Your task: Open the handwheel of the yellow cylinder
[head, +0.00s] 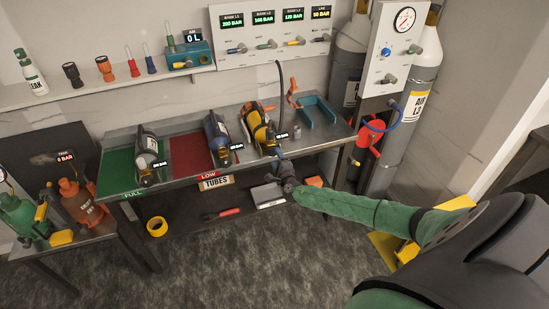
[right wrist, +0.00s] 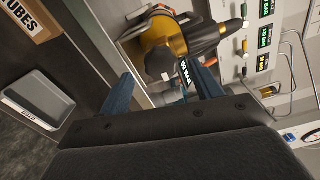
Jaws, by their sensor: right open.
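The yellow cylinder (head: 257,127) lies tilted on the bench, the rightmost of three cylinders, with its valve end toward the front edge. Its handwheel is small and cannot be made out clearly. My right gripper (head: 281,165) is just in front of that valve end, at the bench edge. In the right wrist view the yellow cylinder (right wrist: 165,50) is beyond the open blue fingers (right wrist: 165,88). A black pressure tag (right wrist: 184,72) and part of the valve show between the fingers; I cannot tell whether they touch. My left gripper is out of view.
A blue-banded cylinder (head: 216,138) and a grey cylinder (head: 147,157) lie to the left on the bench. A teal tray (head: 319,112) and an orange tool (head: 291,92) are to the right. A lower shelf holds a grey tray (head: 267,196). Tall gas cylinders stand at the right.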

